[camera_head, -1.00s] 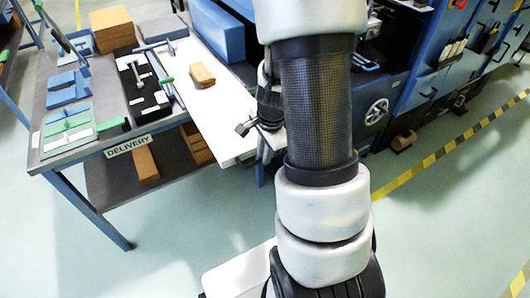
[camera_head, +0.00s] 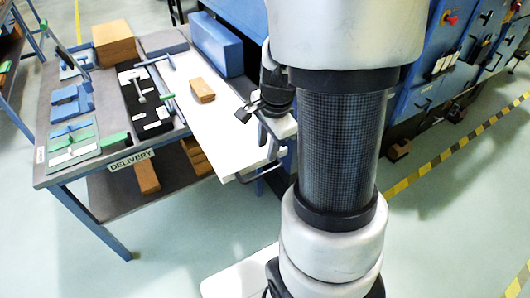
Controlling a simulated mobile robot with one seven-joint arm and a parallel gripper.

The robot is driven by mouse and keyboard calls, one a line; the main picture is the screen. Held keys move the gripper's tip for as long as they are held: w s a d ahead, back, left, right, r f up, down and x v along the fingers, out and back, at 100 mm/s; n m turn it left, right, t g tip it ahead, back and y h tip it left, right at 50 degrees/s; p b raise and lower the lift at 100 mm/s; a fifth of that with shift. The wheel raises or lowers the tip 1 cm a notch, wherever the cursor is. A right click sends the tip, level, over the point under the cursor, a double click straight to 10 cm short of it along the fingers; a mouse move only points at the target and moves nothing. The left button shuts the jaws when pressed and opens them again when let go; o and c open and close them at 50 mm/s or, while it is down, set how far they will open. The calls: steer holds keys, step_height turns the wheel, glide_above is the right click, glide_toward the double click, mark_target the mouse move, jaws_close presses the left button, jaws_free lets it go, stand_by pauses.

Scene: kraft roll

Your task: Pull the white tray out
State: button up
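The white tray (camera_head: 205,125) is a flat white board on the delivery table, its front end jutting past the table edge. A dark bar handle (camera_head: 262,172) shows at its front end. A small orange-brown block (camera_head: 203,90) lies on it. My gripper (camera_head: 246,112) is dark and sits by the tray's right side, back from the handle. Whether it touches the tray cannot be told. Its fingers are small and partly overlapped by the wrist, so their opening is unclear. My arm hides the area to the right of the tray.
The table (camera_head: 62,172) also holds a black tool board (camera_head: 150,110), green and blue fixtures, a cardboard box (camera_head: 113,42) and a blue box (camera_head: 216,42) behind the tray. Blue cabinets (camera_head: 425,95) stand at the right.

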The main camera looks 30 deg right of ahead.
steer(key=r, duration=0.2)
steer(key=s+r+p, duration=0.1)
steer(key=r, duration=0.2)
steer(key=shift+r, duration=0.1)
steer(key=s+a+r+n+t+p, duration=0.1)
steer(key=s+a+r+n+p, duration=0.2)
steer(key=r+n, duration=0.3)
steer(key=s+a+r+n+t+p, duration=0.1)
steer(key=s+a+r+n+p, duration=0.2)
steer(key=r, duration=0.7)
steer(key=s+a+r+n+t+p, duration=0.1)
steer(key=s+a+r+n+p, duration=0.2)
steer(key=a+r+n, duration=0.4)
steer(key=shift+s+r+n, duration=0.7)
steer(key=shift+r+n, duration=0.1)
steer(key=shift+n, duration=0.1)
